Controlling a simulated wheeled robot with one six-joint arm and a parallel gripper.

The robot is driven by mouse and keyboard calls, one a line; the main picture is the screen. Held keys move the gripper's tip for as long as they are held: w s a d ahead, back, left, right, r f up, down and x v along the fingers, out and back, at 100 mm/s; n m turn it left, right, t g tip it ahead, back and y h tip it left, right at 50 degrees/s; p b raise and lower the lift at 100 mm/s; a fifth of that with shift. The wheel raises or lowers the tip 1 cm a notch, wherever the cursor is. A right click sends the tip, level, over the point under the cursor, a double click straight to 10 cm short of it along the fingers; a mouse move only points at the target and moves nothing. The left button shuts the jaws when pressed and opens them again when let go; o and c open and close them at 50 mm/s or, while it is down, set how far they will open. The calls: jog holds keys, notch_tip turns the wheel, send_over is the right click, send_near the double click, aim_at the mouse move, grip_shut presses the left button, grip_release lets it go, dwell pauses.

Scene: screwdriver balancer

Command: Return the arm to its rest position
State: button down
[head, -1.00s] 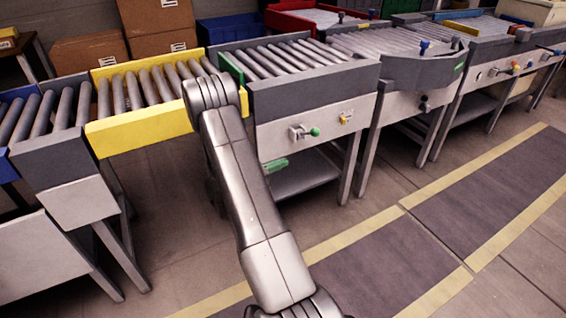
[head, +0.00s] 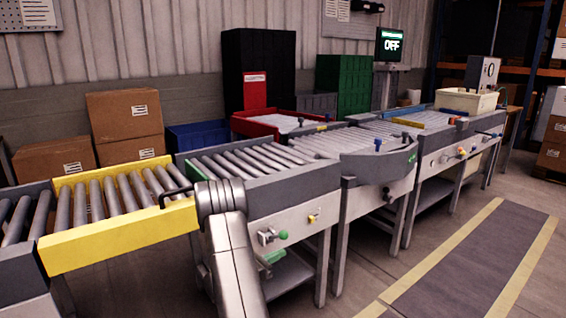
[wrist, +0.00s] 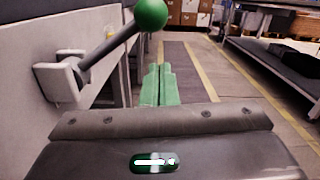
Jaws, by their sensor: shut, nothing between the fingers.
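My gripper shows in the wrist view as two green fingers (wrist: 160,85) pressed together, with nothing between them. In the head view its green fingers (head: 273,257) show low beside the conveyor's front panel, just below a lever with a green knob (head: 283,235). In the wrist view that green knob (wrist: 150,12) is up and left of the fingers, apart from them. My arm (head: 230,255) is folded down in front of the conveyor line. Its lower part is cut off by the picture's bottom edge, and it hides part of the conveyor's side.
A roller conveyor (head: 262,160) runs close along the arm's far side, with a yellow-framed section (head: 120,240) at left. A screen (head: 390,45) reading OFF stands behind. A dark floor lane (head: 465,260) with yellow edges is clear at right.

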jog(key=shift+d+r+m+b, duration=0.1)
jog(key=shift+m+b, duration=0.35)
jog(key=shift+m, duration=0.35)
jog(key=shift+r, duration=0.1)
